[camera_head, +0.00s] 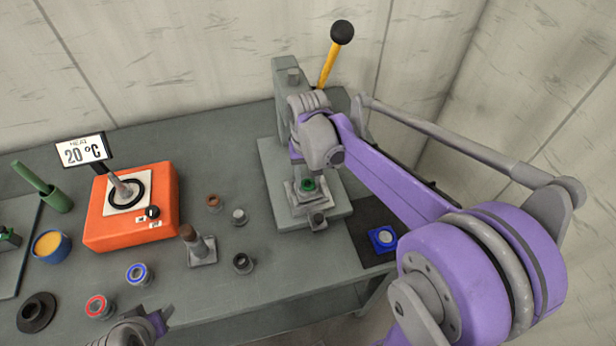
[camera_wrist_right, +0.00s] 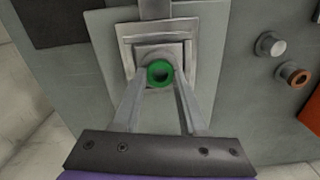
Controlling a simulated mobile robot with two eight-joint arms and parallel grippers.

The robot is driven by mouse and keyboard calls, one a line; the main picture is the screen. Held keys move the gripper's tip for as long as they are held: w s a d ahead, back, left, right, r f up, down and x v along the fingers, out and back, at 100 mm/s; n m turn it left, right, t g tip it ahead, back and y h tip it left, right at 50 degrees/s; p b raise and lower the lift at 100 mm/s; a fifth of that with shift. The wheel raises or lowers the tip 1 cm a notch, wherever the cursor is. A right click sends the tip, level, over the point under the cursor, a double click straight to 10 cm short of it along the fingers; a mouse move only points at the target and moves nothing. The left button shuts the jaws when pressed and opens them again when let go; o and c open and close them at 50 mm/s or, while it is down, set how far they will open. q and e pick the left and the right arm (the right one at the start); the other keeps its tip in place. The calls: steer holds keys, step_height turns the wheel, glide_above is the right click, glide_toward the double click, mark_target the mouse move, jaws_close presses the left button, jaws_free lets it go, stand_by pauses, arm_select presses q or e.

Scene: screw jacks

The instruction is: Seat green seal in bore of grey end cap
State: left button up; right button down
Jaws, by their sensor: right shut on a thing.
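The green seal (camera_head: 308,185) is a small ring with a dark hole, above the light grey square base of the press. My right gripper (camera_wrist_right: 160,76) is shut on the green seal (camera_wrist_right: 160,72), with a fingertip on each side of it. A grey square part (camera_wrist_right: 160,50), which looks like the end cap, lies under the seal; its bore is hidden. I cannot tell whether the seal touches it or hangs just above. My left gripper (camera_head: 135,332) is only partly in view at the bottom edge, and its fingers do not show clearly.
The grey press (camera_head: 290,100) with a yellow lever (camera_head: 328,65) stands behind my right gripper. An orange heater (camera_head: 165,215) reading 20 °C stands at left. Several small rings and bushings lie between. A blue square part (camera_head: 382,238) lies on a dark mat at right.

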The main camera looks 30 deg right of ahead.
mark_target(308, 184)
arm_select(q)
steer(key=shift+s+f, duration=0.15)
steer(key=shift+f, duration=0.15)
arm_select(e)
steer(key=shift+f, duration=0.35)
steer(key=shift+s+a+f+b, duration=0.15)
steer(key=shift+s+f+b, duration=0.15)
steer(key=shift+b, duration=0.05)
steer(key=shift+c, duration=2.2)
jaws_free()
steer(key=shift+r, duration=0.2)
arm_select(q)
steer(key=shift+w+r+p, duration=0.3)
steer(key=shift+p, duration=0.15)
arm_select(e)
steer(key=r, duration=0.4)
steer(key=shift+w, duration=0.35)
arm_select(q)
steer(key=shift+r, duration=0.3)
arm_select(e)
step_height(308, 184, up, 9)
